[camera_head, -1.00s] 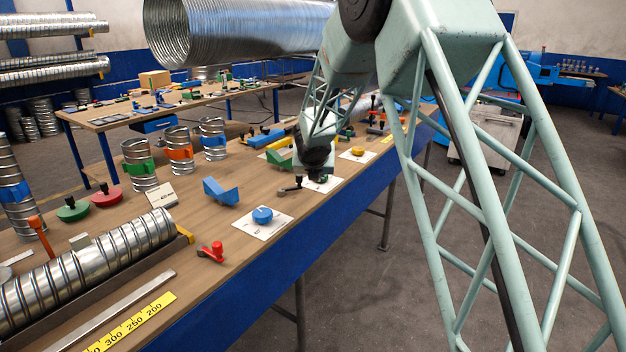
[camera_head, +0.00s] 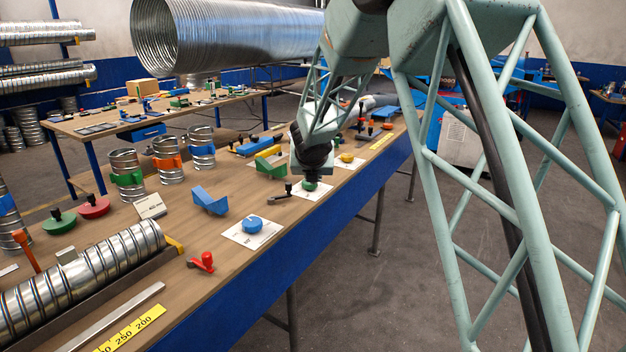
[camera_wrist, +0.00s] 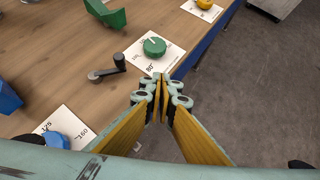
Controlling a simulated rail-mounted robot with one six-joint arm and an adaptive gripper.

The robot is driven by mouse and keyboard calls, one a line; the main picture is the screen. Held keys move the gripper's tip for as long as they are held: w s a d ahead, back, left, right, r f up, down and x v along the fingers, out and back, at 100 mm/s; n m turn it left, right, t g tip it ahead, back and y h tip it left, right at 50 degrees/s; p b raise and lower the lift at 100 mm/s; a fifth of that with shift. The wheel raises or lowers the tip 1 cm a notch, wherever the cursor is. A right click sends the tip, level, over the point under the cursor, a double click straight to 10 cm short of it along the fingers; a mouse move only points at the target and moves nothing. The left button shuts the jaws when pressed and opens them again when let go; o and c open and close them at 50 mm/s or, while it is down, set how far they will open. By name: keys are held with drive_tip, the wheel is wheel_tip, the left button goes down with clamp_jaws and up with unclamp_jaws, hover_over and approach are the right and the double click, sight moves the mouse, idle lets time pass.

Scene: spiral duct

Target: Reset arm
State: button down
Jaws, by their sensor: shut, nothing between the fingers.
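My gripper (camera_wrist: 164,90) is in the wrist view, its two yellow-padded fingers shut with nothing between them. It appears above the table's front edge, just in front of a green knob (camera_wrist: 154,47) on a white marked card. In the head view my lattice arm reaches down to the table, and the wrist (camera_head: 312,160) hangs over the green knob (camera_head: 310,185), partly hiding it. The fingers are too small or hidden to make out there. A crank handle (camera_wrist: 107,68) lies on the table left of the knob.
A blue knob on a card (camera_head: 252,224), a yellow knob (camera_head: 347,157), a blue block (camera_head: 210,200) and a red handle (camera_head: 202,262) stand along the table (camera_head: 190,290). Banded duct pieces (camera_head: 126,175) stand behind. A large spiral duct (camera_head: 230,38) hangs above. The floor in front is clear.

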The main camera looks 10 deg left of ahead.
drive_tip(key=s+d+r+m+h, duration=0.1)
drive_tip(key=s+d+r+m, duration=0.4)
drive_tip(key=d, duration=0.3)
drive_tip(key=s+d+r+m+h, duration=0.2)
drive_tip(key=s+d+r+m, duration=0.2)
drive_tip(key=d+r, duration=0.45)
drive_tip(key=s+d+r+m+g+h, duration=0.1)
drive_tip(key=s+d+r+m, duration=0.3)
drive_tip(key=s+d, duration=0.45)
drive_tip(key=s+d+r+m+g, duration=0.1)
drive_tip(key=s+d+r+m, duration=0.1)
drive_tip(key=s+d+m, duration=0.65)
drive_tip(key=s+d+m+g, duration=0.1)
drive_tip(key=s+d+m, duration=0.15)
drive_tip(key=s, duration=0.85)
drive_tip(key=s+d+m+g, duration=0.1)
drive_tip(key=s+m, duration=0.3)
drive_tip(key=s, duration=0.8)
drive_tip(key=s+a+f+m+y, duration=0.1)
drive_tip(key=s+m, duration=0.3)
drive_tip(key=s, duration=0.6)
drive_tip(key=s+a+f+m+g+y, duration=0.1)
drive_tip(key=s+a+f+m+y, duration=0.1)
drive_tip(key=s, duration=0.9)
drive_tip(key=shift+s+a+f+m+g, duration=0.3)
drive_tip(key=shift+a+f+m, duration=0.3)
drive_tip(key=shift+f+m, duration=0.65)
